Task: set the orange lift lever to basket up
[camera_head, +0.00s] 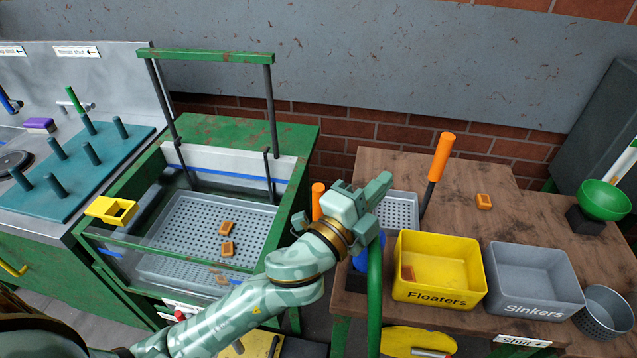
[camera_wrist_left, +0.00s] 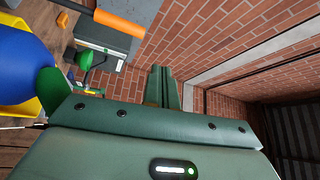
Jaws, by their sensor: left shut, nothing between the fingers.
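A short orange handle (camera_head: 318,201) stands at the right side of the green wash tank, beside my left gripper; I take it for the lift lever, its lower part hidden behind my gripper. My left gripper (camera_head: 381,187) is shut and empty, just right of this handle, pointing up and right. Its closed fingers also show in the left wrist view (camera_wrist_left: 165,88). A perforated grey basket (camera_head: 215,222) sits low inside the tank with orange-brown pieces in it. My right gripper is not in view.
A longer orange handle (camera_head: 441,158) rises from the wooden table near a small perforated tray (camera_head: 398,208). The yellow Floaters bin (camera_head: 435,243) and grey Sinkers bin (camera_head: 527,262) stand in front. A green frame (camera_head: 206,57) rises over the tank.

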